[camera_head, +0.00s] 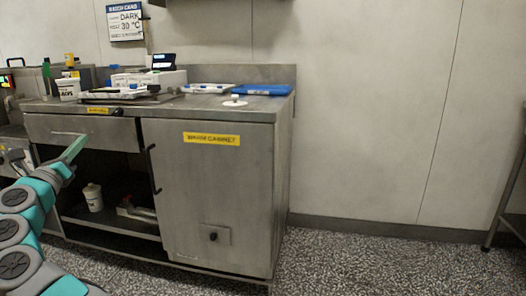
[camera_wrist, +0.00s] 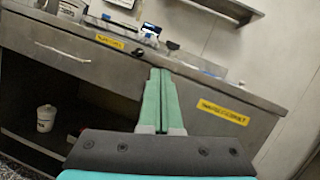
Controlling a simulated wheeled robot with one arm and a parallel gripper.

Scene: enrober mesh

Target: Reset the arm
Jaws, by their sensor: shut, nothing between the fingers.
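My gripper (camera_head: 75,148) is at the left of the head view, in front of the metal cabinet (camera_head: 260,200) and near its drawer (camera_head: 75,128). In the wrist view my gripper (camera_wrist: 160,72) points toward the cabinet front, with its two green fingers side by side and shut. Nothing is held between them. The rest of my teal and grey arm fills the lower left of the head view.
The worktop (camera_head: 205,106) holds a blue tray (camera_head: 265,90), a white tray (camera_head: 208,88) and several containers. The open bay below the drawer holds a white tub (camera_head: 93,197). The speckled floor (camera_head: 380,268) at right is clear.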

